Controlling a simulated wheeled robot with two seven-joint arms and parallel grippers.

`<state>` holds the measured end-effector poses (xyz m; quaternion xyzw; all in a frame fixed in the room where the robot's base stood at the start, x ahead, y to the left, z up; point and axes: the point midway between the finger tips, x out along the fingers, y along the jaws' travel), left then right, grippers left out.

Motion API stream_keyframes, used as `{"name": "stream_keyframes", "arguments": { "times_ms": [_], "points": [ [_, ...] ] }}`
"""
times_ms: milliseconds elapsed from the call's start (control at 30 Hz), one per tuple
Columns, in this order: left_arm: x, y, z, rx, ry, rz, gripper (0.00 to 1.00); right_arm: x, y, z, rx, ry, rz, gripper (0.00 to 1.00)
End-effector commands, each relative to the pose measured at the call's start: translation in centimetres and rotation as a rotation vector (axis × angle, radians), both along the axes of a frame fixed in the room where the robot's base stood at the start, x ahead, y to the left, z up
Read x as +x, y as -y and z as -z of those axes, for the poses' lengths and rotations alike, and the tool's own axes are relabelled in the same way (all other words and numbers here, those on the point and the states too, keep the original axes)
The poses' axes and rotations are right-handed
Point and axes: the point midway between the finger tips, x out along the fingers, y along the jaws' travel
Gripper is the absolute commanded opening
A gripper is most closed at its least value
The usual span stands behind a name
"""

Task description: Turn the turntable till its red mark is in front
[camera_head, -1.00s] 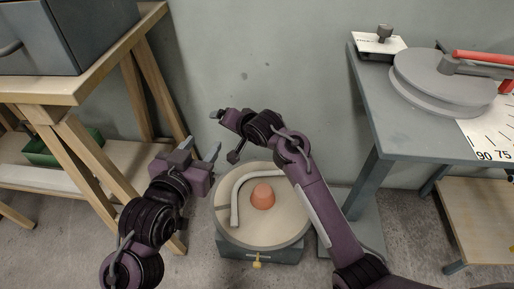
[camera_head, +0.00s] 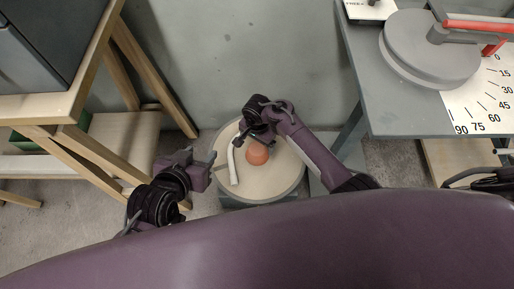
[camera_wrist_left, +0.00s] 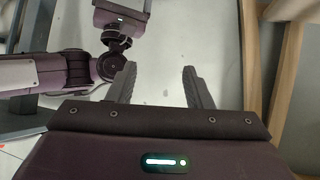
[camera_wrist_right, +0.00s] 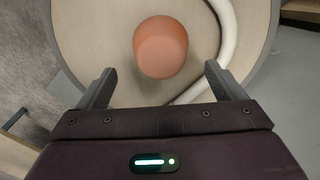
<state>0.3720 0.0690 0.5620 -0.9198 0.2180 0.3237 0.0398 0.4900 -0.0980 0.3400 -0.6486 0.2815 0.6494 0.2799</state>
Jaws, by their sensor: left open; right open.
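The turntable (camera_head: 284,178) is a round pale wooden disc on a low grey base. An orange-red knob (camera_head: 257,153) stands at its middle and a white bent conduit (camera_head: 233,166) lies on its left part. No separate red mark shows on the visible disc; part of the disc is hidden by my right arm. My right gripper (camera_head: 243,138) is open above the disc. In the right wrist view the knob (camera_wrist_right: 160,47) shows beyond and between its open fingers (camera_wrist_right: 158,88), not gripped. My left gripper (camera_head: 207,163) is open and empty, just left of the disc.
A wooden workbench (camera_head: 45,107) with a grey cabinet stands at the left. A grey table (camera_head: 390,115) at the right carries a bending disc with a red-handled lever (camera_head: 478,27) and an angle scale (camera_head: 478,110). A plain wall is behind the turntable.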

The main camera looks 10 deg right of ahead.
Motion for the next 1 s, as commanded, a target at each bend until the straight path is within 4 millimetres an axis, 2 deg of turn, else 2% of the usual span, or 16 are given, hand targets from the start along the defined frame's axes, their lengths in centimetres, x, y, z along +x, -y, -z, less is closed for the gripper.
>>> {"name": "stream_keyframes", "arguments": {
  "times_ms": [200, 500, 767, 1000],
  "points": [
    [2.8, 0.6, -3.9, -0.08, 0.197, -0.015, 0.46, 0.1, 0.0, 1.3, 0.0, 0.001, 0.001, 0.89],
    [5.3, 1.0, -10.0, -0.19, 0.468, -0.034, 0.46, 0.1, 0.0, 2.8, 0.001, 0.002, -0.001, 0.89],
    [6.2, 0.8, -15.6, -0.288, 0.706, -0.046, 0.46, 0.0, 0.0, 4.1, 0.0, 0.001, 0.0, 0.89],
    [5.8, 0.3, -20.5, -0.376, 0.917, -0.054, 0.46, 0.1, 0.0, 5.2, 0.0, 0.001, 0.0, 0.89]
  ]
}}
